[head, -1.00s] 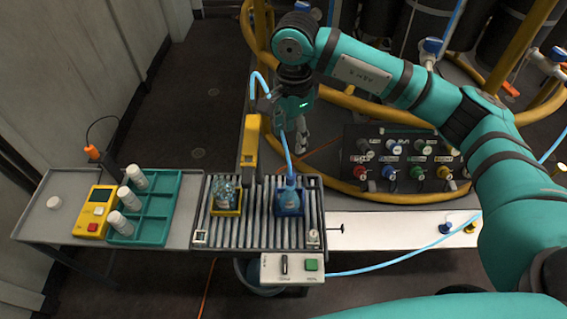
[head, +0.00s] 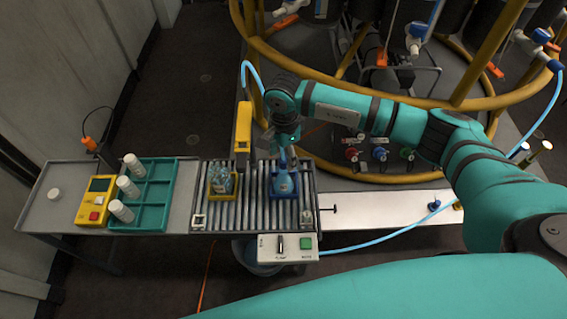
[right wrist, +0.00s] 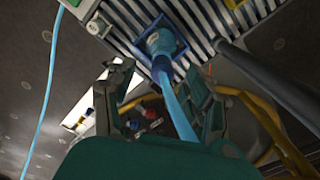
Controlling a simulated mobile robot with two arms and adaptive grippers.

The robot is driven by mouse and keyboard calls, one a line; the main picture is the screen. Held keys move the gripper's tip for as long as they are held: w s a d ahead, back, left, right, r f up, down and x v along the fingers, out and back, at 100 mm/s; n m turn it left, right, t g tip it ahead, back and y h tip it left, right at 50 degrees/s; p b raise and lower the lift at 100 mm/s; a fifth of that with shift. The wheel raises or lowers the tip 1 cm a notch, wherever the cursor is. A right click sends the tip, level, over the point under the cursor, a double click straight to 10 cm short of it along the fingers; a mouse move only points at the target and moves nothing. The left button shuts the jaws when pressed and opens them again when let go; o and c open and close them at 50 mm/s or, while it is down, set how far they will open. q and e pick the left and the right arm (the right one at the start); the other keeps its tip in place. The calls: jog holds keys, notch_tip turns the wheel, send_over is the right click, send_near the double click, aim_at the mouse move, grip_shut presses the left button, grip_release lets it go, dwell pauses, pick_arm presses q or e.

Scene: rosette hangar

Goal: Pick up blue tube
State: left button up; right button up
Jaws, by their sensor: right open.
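A light blue tube (head: 250,74) arcs over from beside the yellow post and passes behind my right arm in the head view. In the right wrist view a light blue tube (right wrist: 178,108) runs from the blue bottle between the fingers. The bottle (head: 284,184) stands in a blue holder (head: 285,196) on the roller conveyor. My right gripper (right wrist: 160,98) is open above the bottle, with one finger on each side of the tube; I cannot tell whether either touches it. In the head view my arm partly hides the right gripper (head: 283,150). My left gripper is not in view.
A yellow post (head: 243,130) stands just left of the right gripper. A yellow holder with a clear bottle (head: 221,182) is on the conveyor (head: 252,217). A teal rack (head: 153,217) with white containers is left. Yellow pipes (head: 345,185) curve behind.

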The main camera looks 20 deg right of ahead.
notch_tip(320, 180, down, 2)
jog(key=shift+w+f, duration=0.15)
jog(key=shift+f, duration=0.5)
jog(key=c, duration=1)
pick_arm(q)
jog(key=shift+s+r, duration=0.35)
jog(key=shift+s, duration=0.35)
pick_arm(e)
jog(key=shift+r, duration=0.1)
notch_tip(320, 180, up, 18)
jog(key=f+b, duration=0.1)
jog(key=b, duration=0.1)
pick_arm(q)
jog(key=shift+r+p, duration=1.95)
jog(key=shift+p, duration=1.2)
pick_arm(e)
notch_tip(320, 180, up, 14)
send_over(284, 159)
jog(key=shift+f, duration=0.2)
